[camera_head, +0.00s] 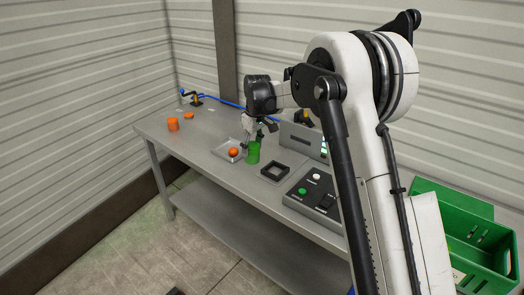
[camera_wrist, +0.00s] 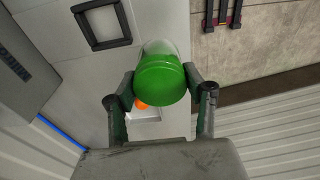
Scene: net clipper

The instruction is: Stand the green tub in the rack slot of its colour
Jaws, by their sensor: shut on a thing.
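The green tub (camera_head: 253,152) is upright, or nearly so, near the front edge of the grey bench. My gripper (camera_head: 262,130) reaches down over the bench and is shut on it. In the wrist view the tub (camera_wrist: 160,80) sits between the two fingers of my gripper (camera_wrist: 161,88). I cannot tell whether the tub's bottom touches the bench. A black square frame (camera_head: 275,171) lies on the bench to the right of the tub, and it also shows in the wrist view (camera_wrist: 103,44). No green-marked rack slot can be made out.
A shallow tray (camera_head: 221,153) with an orange ball (camera_head: 233,152) is just left of the tub. A grey box (camera_head: 300,143) stands behind. A button panel (camera_head: 313,196) is to the right. An orange tub (camera_head: 173,124) and green crate (camera_head: 466,240) are farther off. The bench's left front is clear.

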